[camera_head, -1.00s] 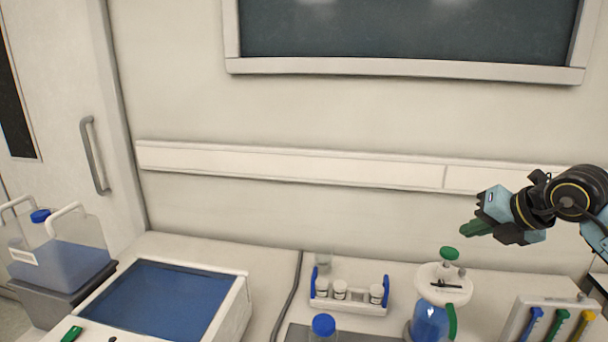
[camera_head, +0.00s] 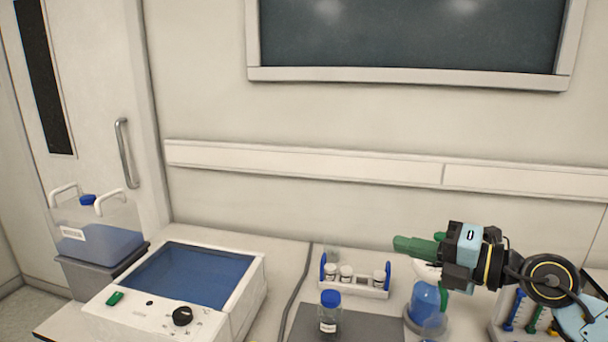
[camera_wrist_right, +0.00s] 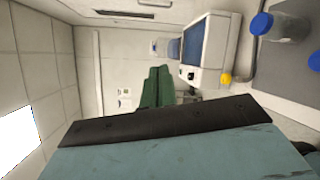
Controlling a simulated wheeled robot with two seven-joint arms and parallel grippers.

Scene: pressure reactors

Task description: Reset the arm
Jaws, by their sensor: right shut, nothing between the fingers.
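My right gripper (camera_head: 418,245) comes in from the right in the head view, with green fingers pointing left. It is shut and empty, held in the air above the bench. It partly covers the reactor vessel (camera_head: 424,300) with a blue body behind it. In the right wrist view the green fingers (camera_wrist_right: 158,88) lie together with nothing between them. My left gripper does not show.
A white device with a blue top (camera_head: 195,275) stands on the bench at left. A rack of white-capped vials (camera_head: 352,290) and a blue-capped bottle (camera_head: 330,312) stand near the middle. A clear container of blue liquid (camera_head: 100,240) is at far left.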

